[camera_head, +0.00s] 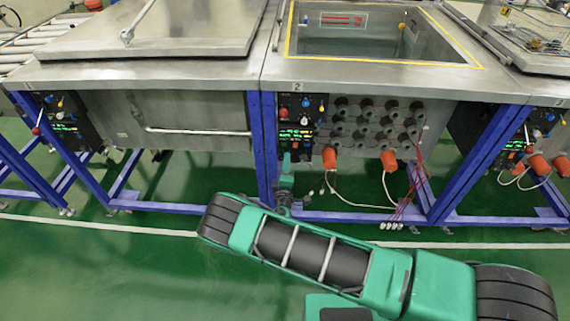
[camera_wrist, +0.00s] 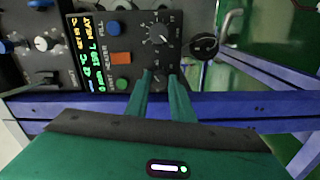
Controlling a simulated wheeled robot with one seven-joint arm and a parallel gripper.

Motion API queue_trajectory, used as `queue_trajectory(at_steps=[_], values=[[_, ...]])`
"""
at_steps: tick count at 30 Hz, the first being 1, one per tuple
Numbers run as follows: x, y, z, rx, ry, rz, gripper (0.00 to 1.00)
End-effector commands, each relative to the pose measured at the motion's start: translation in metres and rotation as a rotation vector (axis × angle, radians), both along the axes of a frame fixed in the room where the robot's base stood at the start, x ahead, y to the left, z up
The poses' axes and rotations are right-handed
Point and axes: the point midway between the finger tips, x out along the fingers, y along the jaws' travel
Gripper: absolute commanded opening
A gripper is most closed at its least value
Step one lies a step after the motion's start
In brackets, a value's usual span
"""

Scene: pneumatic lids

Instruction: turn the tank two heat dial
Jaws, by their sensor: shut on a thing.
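The tank two control panel (camera_head: 296,115) is a black plate under the tank marked 2. In the wrist view the panel (camera_wrist: 128,40) is turned sideways, with a lit display (camera_wrist: 87,50) that includes the word HEAT. One dark dial (camera_wrist: 158,36) with a printed scale stands clear of my fingers. My gripper (camera_wrist: 160,76) has its green fingers against the panel, shut on a second dial (camera_wrist: 158,81) that is mostly hidden between the fingertips. I cannot read that dial's label. In the head view my gripper (camera_head: 287,160) is at the panel's lower edge, its fingertips hard to make out.
An orange square button (camera_wrist: 121,57), a green button (camera_wrist: 122,84) and a blue knob (camera_wrist: 113,27) sit beside the dials. A round black knob (camera_wrist: 204,45) is to the right. A blue frame post (camera_head: 262,150) stands just left of the panel. Orange plugs (camera_head: 329,157) with cables hang to its right.

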Motion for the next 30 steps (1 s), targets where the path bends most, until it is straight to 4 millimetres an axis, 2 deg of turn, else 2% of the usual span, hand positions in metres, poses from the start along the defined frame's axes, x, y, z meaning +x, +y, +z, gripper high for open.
queue_trajectory(at_steps=[4, 5, 6, 15, 19, 30], values=[[-0.002, -0.003, -0.005, -0.002, 0.011, -0.005, 0.0], [-0.002, -0.003, -0.005, -0.002, 0.011, -0.005, 0.26], [-0.002, -0.003, -0.005, -0.003, 0.01, -0.005, 0.29], [-0.001, -0.001, -0.002, -0.002, 0.005, -0.002, 0.29], [-0.009, -0.001, -0.003, -0.002, 0.006, -0.002, 0.29], [-0.074, 0.002, -0.004, -0.004, 0.008, -0.001, 0.29]])
